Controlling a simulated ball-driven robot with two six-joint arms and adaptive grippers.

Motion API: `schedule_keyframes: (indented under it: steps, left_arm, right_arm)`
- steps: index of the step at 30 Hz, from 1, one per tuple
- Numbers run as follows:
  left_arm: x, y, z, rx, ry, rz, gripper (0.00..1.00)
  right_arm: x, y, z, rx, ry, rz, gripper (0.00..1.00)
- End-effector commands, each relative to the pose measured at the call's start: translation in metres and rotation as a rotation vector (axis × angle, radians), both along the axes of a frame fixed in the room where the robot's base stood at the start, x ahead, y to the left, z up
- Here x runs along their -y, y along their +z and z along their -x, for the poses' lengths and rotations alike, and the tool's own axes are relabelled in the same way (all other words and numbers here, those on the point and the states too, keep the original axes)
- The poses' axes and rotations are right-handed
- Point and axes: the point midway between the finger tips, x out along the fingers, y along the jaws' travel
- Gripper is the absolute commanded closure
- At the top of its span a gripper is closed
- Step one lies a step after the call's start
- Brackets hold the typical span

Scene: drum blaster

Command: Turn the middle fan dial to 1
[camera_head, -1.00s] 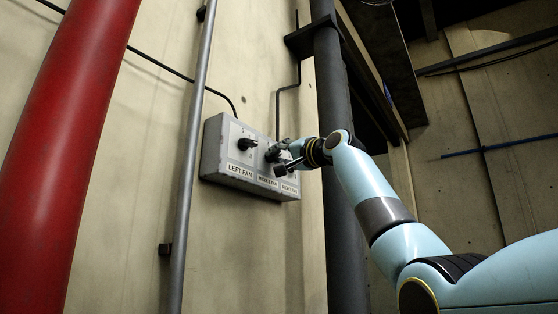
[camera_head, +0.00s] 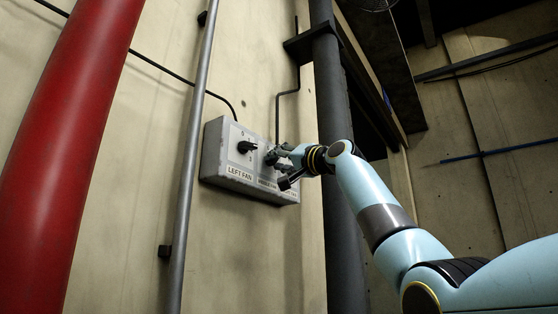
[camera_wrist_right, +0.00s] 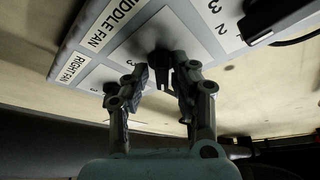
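A grey control box (camera_head: 212,150) is fixed to the wall, with a "LEFT FAN" label and the left fan dial (camera_head: 245,147) in plain view. My right gripper (camera_head: 276,158) is at the middle of the box and hides most of the middle dial in the head view. In the right wrist view, the black middle fan dial (camera_wrist_right: 159,57) stands beside the "MIDDLE FAN" label. My right gripper's two fingers (camera_wrist_right: 160,88) are apart, with the dial at and between their tips. I cannot tell whether they touch it. My left gripper is not in view.
The "RIGHT FAN" label (camera_wrist_right: 73,69) and left dial (camera_wrist_right: 275,15) are on either side of the gripper. A thin grey pipe (camera_head: 190,130) and a thick red pipe (camera_head: 75,140) run left of the box. A dark column (camera_head: 334,100) stands to its right.

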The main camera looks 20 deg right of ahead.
Motion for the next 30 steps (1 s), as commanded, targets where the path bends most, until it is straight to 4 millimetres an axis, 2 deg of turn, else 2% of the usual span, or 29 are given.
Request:
schedule_keyframes:
  steps: [2, 10, 14, 17, 25, 30]
  left_arm:
    - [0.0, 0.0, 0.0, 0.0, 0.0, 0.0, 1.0]
    - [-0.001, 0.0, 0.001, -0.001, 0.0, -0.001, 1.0]
    - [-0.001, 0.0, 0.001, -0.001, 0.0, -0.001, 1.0]
    - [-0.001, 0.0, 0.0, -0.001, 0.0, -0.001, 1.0]
    - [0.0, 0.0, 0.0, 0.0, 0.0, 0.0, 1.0]
    - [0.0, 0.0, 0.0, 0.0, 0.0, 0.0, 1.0]
  right_arm:
    - [0.0, 0.001, 0.0, 0.001, 0.0, -0.001, 0.63]
    - [0.0, 0.002, 0.001, 0.003, -0.001, -0.002, 0.63]
    - [0.005, -0.002, 0.009, 0.004, -0.001, -0.001, 0.63]
    - [0.011, -0.006, 0.023, 0.005, -0.002, 0.001, 0.63]
    - [0.033, -0.024, 0.075, 0.005, -0.003, 0.002, 0.63]
    - [0.043, -0.032, 0.097, 0.004, -0.003, 0.001, 0.63]
